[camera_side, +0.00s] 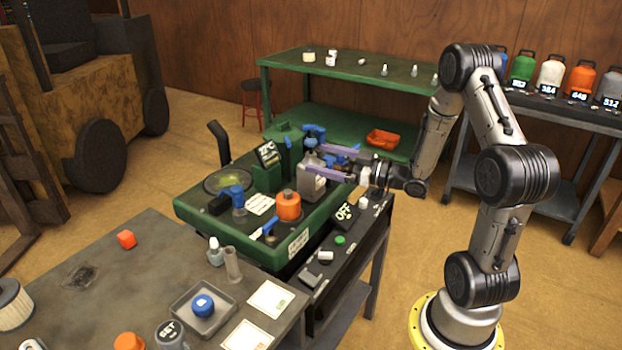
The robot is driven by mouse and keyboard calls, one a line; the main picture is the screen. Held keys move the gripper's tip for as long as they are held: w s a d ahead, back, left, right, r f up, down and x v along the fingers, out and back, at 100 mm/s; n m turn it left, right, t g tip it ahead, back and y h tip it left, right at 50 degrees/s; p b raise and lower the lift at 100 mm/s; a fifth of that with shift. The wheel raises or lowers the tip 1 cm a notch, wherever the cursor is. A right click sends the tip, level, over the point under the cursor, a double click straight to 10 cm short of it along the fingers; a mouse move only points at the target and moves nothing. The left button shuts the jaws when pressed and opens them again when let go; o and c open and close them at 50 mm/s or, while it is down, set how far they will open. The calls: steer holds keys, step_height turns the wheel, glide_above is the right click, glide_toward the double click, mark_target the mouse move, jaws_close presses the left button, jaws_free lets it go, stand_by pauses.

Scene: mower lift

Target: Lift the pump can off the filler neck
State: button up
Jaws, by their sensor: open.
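The pump can (311,186) is a grey can with a label. It stands on the green mower body (284,251), and a blue pump head (314,132) shows above it. My gripper (314,161) reaches in from the right with two purple fingers. The fingers are apart, one on the far side and one on the near side of the can's upper part. I cannot tell whether they touch it. The filler neck cannot be made out; the can and fingers may hide it.
Close by on the mower are an orange canister (288,206), a blue-topped pump bottle (238,197) and a small display (268,153). A dark stand with an OFF display (344,212) is at the right. A green bench (345,66) stands behind.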

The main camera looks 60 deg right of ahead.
mark_target(320, 164)
steer(key=s+d+f+m+h, duration=0.3)
steer(key=s+d+f, duration=0.1)
steer(key=d+f, duration=0.15)
steer(key=shift+g, duration=0.3)
steer(key=w, duration=0.8)
steer(key=shift+w+a+f, duration=0.1)
steer(key=shift+w+f, duration=0.05)
steer(key=shift+w, duration=0.1)
steer(key=shift+w+a+f, duration=0.1)
steer(key=shift+w+a, duration=0.05)
steer(key=shift+w, duration=1.25)
steer(key=shift+w+a, duration=0.1)
steer(key=shift+w, duration=1.3)
steer(key=shift+c, duration=0.3)
jaws_close()
steer(key=shift+r, duration=0.25)
